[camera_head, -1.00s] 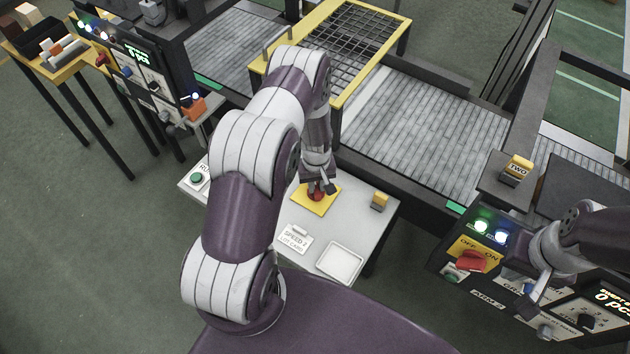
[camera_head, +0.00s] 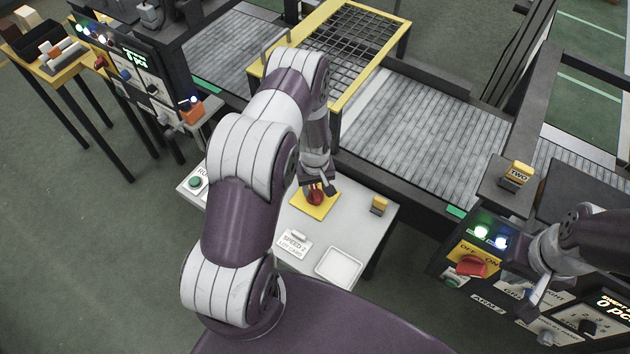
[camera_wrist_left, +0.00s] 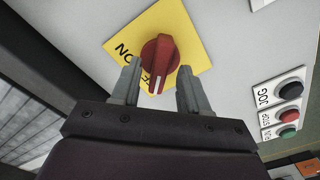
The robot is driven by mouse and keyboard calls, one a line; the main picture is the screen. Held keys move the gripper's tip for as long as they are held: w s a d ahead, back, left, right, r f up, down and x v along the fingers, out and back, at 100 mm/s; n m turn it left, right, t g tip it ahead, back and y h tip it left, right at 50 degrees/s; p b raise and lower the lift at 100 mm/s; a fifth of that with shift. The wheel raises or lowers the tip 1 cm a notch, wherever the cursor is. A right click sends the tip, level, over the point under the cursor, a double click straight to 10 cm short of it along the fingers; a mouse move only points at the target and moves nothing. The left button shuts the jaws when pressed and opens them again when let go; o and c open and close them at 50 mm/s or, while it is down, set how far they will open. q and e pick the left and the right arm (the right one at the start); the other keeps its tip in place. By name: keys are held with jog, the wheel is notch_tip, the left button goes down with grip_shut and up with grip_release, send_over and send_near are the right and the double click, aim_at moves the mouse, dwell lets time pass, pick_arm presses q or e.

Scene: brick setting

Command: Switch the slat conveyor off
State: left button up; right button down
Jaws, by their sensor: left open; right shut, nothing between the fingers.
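A red rotary switch (camera_head: 315,197) sits on a yellow plate (camera_head: 309,209) on the white panel beside the conveyor (camera_head: 415,130). In the left wrist view the red knob (camera_wrist_left: 160,55) has a white mark pointing toward the bottom of the picture. "ON" shows on the plate (camera_wrist_left: 190,38); the other label is partly hidden. My left gripper (camera_head: 318,180) is open just above the knob. In the wrist view its fingers (camera_wrist_left: 158,80) stand on either side of the knob's near end; contact is unclear. My right gripper (camera_head: 532,305) is shut and empty over the right console.
The right console has another red switch (camera_head: 472,268) marked OFF and ON, with lit green and blue lamps. The white panel holds a card (camera_head: 294,243), white tray (camera_head: 339,264) and yellow block (camera_head: 379,205). Buttons, including JOG (camera_wrist_left: 290,90), show in the wrist view.

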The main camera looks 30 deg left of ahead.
aim_at(315, 190)
pick_arm(q)
notch_tip(315, 190, up, 12)
jog(key=b, duration=0.2)
jog(key=shift+r, duration=0.2)
jog(key=s+d+r+m+t+b, duration=0.1)
jog(key=s+d+r+m, duration=0.7)
jog(key=s+r, duration=0.4)
jog(key=shift+s+d, duration=0.2)
jog(key=shift+s, duration=0.7)
jog(key=shift+w+f, duration=0.1)
jog(key=shift+w, duration=0.05)
